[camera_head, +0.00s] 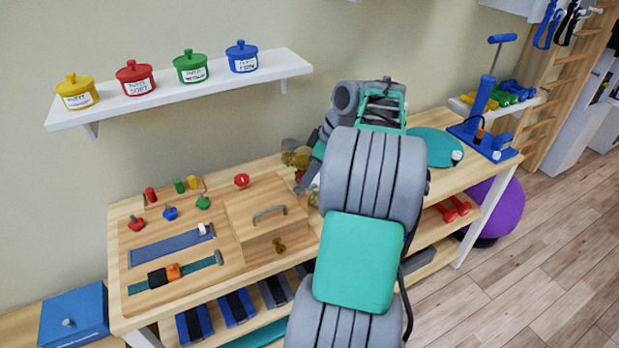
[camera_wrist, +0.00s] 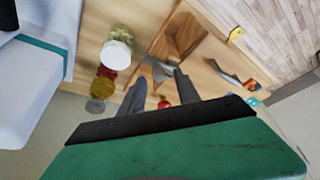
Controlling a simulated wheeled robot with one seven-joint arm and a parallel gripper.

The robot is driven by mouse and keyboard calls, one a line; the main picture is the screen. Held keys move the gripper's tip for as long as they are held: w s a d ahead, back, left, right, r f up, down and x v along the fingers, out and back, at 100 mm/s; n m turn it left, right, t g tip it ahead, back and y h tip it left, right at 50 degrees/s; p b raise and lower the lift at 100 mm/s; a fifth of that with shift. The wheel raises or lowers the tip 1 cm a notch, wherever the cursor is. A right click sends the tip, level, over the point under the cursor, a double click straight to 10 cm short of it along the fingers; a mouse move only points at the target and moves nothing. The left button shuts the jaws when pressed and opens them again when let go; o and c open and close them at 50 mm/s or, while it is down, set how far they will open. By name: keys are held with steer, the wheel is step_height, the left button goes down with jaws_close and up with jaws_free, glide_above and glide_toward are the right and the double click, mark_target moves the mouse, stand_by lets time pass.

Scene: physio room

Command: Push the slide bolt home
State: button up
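A slate-blue strip (camera_head: 172,245) with a pale upright knob (camera_head: 203,229) near its right end lies on the wooden activity board (camera_head: 222,208); it looks like the slide bolt, but I cannot be sure. My gripper (camera_head: 308,182) is at the back of the bench, right of the board and away from that strip, partly hidden by my arm. In the wrist view my gripper's two grey fingers (camera_wrist: 160,92) stand apart with nothing clearly held between them. I cannot make out the bolt in the wrist view.
A wooden box (camera_head: 262,222) with a handle stands on the board, beside a strap with an orange buckle (camera_head: 174,271) and small coloured knobs. Jars (camera_wrist: 118,52) stand near my gripper. A shelf (camera_head: 190,90) with lidded pots hangs above. A teal disc (camera_head: 432,146) lies to the right.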

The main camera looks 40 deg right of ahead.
steer(key=shift+w+a+f, duration=0.15)
steer(key=shift+w+f, duration=0.05)
steer(key=shift+f, duration=0.3)
jaws_close()
stand_by(1.1)
